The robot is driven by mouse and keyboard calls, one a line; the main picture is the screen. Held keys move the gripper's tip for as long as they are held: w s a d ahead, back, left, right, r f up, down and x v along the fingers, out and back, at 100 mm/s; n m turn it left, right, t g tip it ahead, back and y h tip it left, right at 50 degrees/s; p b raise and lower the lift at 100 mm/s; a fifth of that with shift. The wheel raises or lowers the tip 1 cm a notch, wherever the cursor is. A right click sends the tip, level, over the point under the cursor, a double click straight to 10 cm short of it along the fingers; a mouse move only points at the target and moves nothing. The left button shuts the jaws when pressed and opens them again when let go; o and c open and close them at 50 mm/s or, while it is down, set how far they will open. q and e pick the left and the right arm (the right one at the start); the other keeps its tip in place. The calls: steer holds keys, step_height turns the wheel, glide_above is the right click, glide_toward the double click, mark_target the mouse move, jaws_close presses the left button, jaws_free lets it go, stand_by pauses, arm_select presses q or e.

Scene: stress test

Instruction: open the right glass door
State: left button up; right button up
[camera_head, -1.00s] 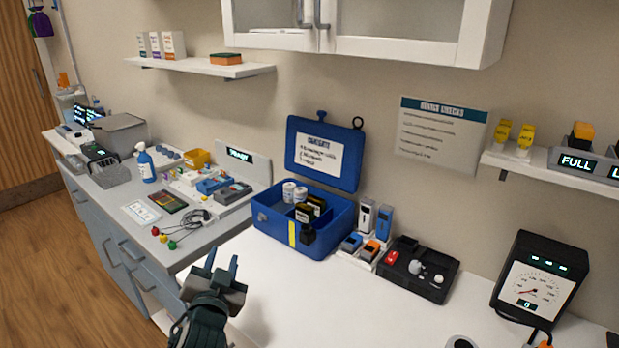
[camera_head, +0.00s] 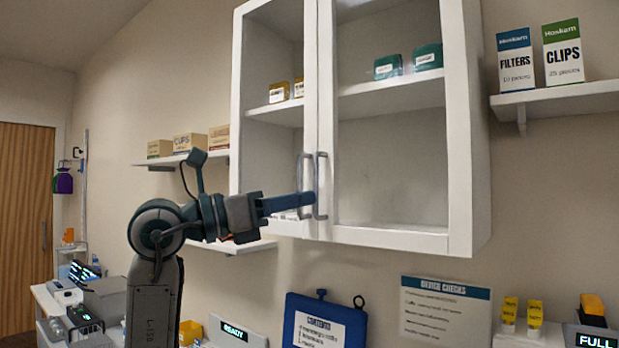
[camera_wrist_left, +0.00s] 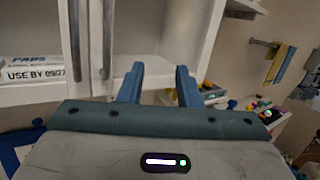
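The right glass door (camera_head: 385,232) of the white wall cabinet is shut, with a white frame and a grey vertical handle (camera_head: 322,187) on its left edge. The left glass door (camera_head: 313,60) is shut beside it, its own handle (camera_head: 303,170) close by. My left gripper (camera_head: 308,201) reaches in from the left, its fingertips overlapping the lower part of the handles in the head view. In the left wrist view its fingers (camera_wrist_left: 160,72) are apart with nothing visibly gripped. Two handles (camera_wrist_left: 107,40) stand left of the fingers there. Contact cannot be told. My right gripper is out of view.
Small boxes stand on shelves inside the cabinet. A wall shelf (camera_head: 555,96) with two boxes is close on the right; another shelf (camera_head: 150,162) is at the left.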

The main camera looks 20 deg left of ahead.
mark_target(314, 175)
arm_select(q)
steer(key=a+r+n+t+y, duration=0.2)
steer(key=a+r+n+y, duration=0.15)
steer(key=a+y, duration=0.2)
steer(key=shift+m, duration=0.35)
steer(key=p+x, duration=0.1)
steer(key=x, duration=0.2)
steer(key=p+x, duration=0.1)
steer(key=x, duration=0.2)
steer(key=r+p+x, duration=0.1)
steer(key=x, duration=0.2)
steer(key=shift+w+p, duration=0.15)
steer(key=shift+p, duration=0.15)
steer(key=shift+w+d, duration=0.3)
steer(key=shift+w, duration=0.3)
steer(key=shift+c, duration=0.4)
jaws_close()
